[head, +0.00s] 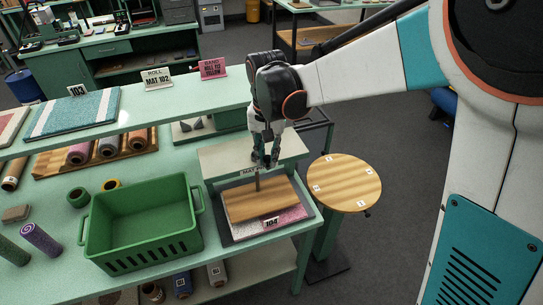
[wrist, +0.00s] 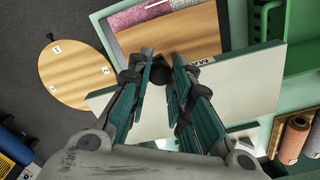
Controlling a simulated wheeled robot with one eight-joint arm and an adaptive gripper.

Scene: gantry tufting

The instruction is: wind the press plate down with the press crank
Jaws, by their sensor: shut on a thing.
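The press stands on the green bench. Its wooden press plate (head: 262,201) hangs on a dark screw (head: 257,181) under a pale crossbeam (head: 225,158), over a pink and white mat (head: 285,219). The plate also shows in the wrist view (wrist: 180,38), beyond the beam (wrist: 240,88). My gripper (head: 265,158) points down over the beam. In the wrist view my gripper (wrist: 160,66) has its fingers either side of the dark handle of the press crank (wrist: 161,74), shut on it. The fingers hide much of the crank. The gap between plate and mat is hard to judge.
A green crate (head: 140,225) stands left of the press. A round wooden stool top (head: 344,183) with small numbered tags stands right of the bench. A raised green shelf (head: 130,115) with signs runs behind.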

